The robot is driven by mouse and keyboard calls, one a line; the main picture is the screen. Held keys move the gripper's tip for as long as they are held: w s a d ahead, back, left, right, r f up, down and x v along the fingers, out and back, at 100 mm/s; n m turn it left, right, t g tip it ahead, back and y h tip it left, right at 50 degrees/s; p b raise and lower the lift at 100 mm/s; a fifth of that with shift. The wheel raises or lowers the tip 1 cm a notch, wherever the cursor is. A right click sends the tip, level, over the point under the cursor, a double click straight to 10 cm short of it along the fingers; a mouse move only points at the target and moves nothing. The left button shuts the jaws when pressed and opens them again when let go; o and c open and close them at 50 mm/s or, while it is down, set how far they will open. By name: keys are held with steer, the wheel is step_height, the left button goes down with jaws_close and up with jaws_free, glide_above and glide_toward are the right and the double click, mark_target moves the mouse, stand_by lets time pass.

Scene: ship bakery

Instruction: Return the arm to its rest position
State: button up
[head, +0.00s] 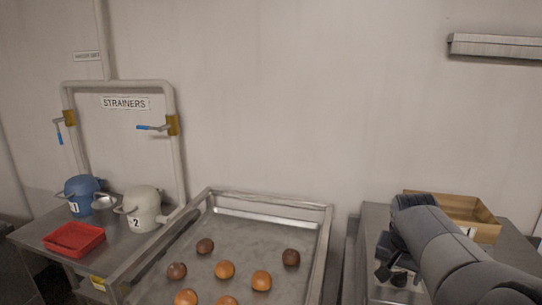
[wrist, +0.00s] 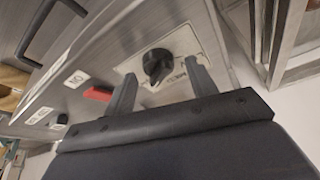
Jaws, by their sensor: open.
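My arm (head: 455,255) reaches in from the lower right in the head view, bent over the right-hand metal counter. My gripper (head: 393,278) hangs at its left end, pointing downward. In the wrist view my gripper (wrist: 160,68) is open, with its two grey fingers apart and nothing held between them. Beyond the fingers is a metal panel with a black rotary knob (wrist: 158,66). The knob appears between the fingertips; I cannot tell whether they touch it.
A wooden box (head: 455,213) stands on the right counter behind my arm. A large metal tray (head: 322,240) holds several brown buns. Blue (head: 82,190) and white (head: 143,208) pots and a red tray (head: 73,240) stand left. A red switch (wrist: 98,94) is on the panel.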

steer(key=shift+d+n+y, duration=0.1)
steer(key=shift+n+y, duration=0.6)
steer(key=shift+n, duration=1.2)
steer(key=shift+n+t+y, duration=0.4)
steer(key=shift+n+y, duration=0.4)
steer(key=shift+n, duration=1.1)
steer(key=n, duration=0.2)
steer(key=n+y, duration=0.1)
steer(key=n, duration=0.1)
steer(key=shift+d+g+y+p, duration=0.2)
steer(key=shift+g+y+p, duration=0.1)
steer(key=shift+n+y+p, duration=0.4)
steer(key=shift+n+p, duration=0.05)
steer(key=shift+n, duration=0.95)
steer(key=shift+a+r, duration=0.1)
